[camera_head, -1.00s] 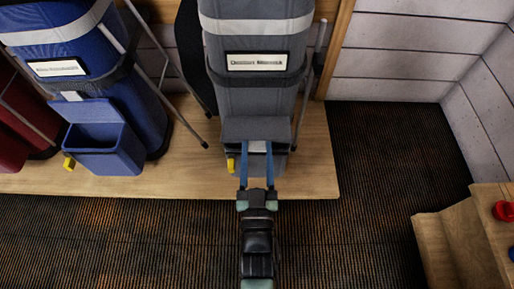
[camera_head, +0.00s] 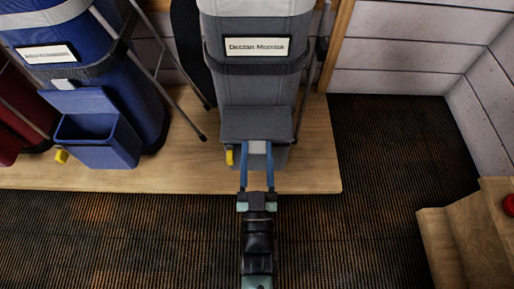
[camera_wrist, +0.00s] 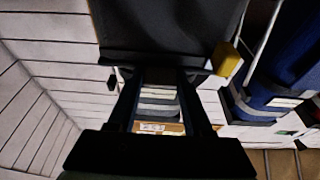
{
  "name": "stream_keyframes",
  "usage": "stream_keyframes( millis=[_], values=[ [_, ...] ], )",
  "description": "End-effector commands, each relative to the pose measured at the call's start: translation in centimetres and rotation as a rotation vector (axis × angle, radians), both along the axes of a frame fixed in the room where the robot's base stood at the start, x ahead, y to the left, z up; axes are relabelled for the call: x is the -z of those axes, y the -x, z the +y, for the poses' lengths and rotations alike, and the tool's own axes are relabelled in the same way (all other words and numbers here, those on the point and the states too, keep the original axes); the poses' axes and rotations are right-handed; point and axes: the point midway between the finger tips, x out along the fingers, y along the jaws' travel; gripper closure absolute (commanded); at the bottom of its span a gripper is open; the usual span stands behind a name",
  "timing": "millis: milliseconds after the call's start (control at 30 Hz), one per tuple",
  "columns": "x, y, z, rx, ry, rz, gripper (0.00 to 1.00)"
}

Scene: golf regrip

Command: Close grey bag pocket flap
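The grey bag (camera_head: 257,88) stands upright on the wooden platform with a white name label. Its pocket flap (camera_head: 257,122) is a grey panel low on the front, above the pocket body (camera_head: 279,158). I cannot tell whether it is fully shut. A light grey patch (camera_head: 257,147) shows below the flap. My gripper (camera_head: 257,147) has its two blue fingers spread with a gap and nothing held. The fingertips reach the flap's lower edge; contact is unclear. In the wrist view my gripper (camera_wrist: 160,75) lies near a dark grey surface (camera_wrist: 165,28) whose exact part I cannot tell.
A blue bag (camera_head: 100,85) with an open pocket (camera_head: 97,140) stands left, and a dark red bag (camera_head: 20,110) beyond it. Wooden steps (camera_head: 470,235) stand at right. Dark carpet (camera_head: 370,235) is clear between.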

Motion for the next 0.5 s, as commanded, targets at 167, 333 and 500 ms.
stream_keyframes(
  millis=[167, 333, 500],
  values=[
    [-0.3, -0.5, -0.1, 0.001, 0.001, 0.001, 0.2],
    [-0.1, 0.9, 0.0, 0.001, 0.001, 0.005, 0.2],
    [0.9, 4.5, 0.0, 0.0, 0.0, 0.007, 0.2]
  ],
)
